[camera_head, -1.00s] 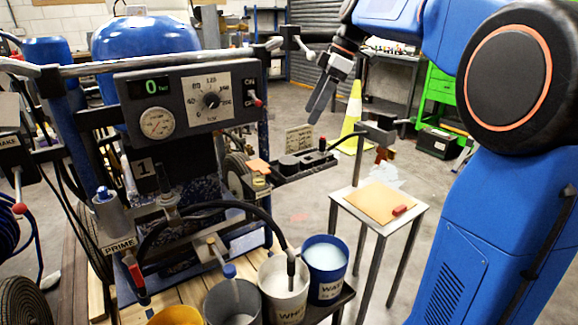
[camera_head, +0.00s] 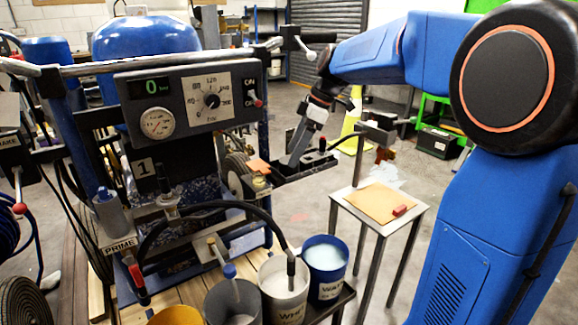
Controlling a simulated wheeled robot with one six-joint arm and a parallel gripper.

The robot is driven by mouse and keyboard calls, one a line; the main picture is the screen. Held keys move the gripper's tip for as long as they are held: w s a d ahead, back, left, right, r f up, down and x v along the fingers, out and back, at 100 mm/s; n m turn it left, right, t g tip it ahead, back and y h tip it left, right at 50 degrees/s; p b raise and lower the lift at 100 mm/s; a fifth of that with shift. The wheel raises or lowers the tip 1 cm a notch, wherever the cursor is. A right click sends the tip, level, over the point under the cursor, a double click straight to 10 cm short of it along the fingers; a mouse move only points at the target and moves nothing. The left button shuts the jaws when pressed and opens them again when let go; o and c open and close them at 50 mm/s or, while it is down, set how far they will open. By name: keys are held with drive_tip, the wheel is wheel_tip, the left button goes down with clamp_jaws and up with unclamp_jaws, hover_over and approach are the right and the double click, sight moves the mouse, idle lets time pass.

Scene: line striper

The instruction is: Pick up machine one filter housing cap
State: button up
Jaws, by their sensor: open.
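Machine one, with its number plate 1 (camera_head: 143,167), fills the left half of the view. A grey upright cylinder with a blue top (camera_head: 107,213) stands on its front left by the PRIME label. A dark side tray (camera_head: 285,178) at its right carries dark round parts, partly hidden by my fingers. I cannot tell for sure which part is the filter housing cap. My gripper (camera_head: 295,158) is open, pointing down over this tray, close to the dark parts; contact cannot be told.
A small stand (camera_head: 421,208) with an orange sheet (camera_head: 379,200) and a red item is right of the tray. A white bucket (camera_head: 283,288) and a blue bucket (camera_head: 325,270) stand in front. A yellow cone stands behind.

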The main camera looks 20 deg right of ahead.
drive_tip(key=shift+x, duration=1.3)
drive_tip(key=shift+c, duration=0.6)
drive_tip(key=c, duration=1)
drive_tip(key=shift+s+r, duration=0.1)
drive_tip(key=shift+r, duration=0.05)
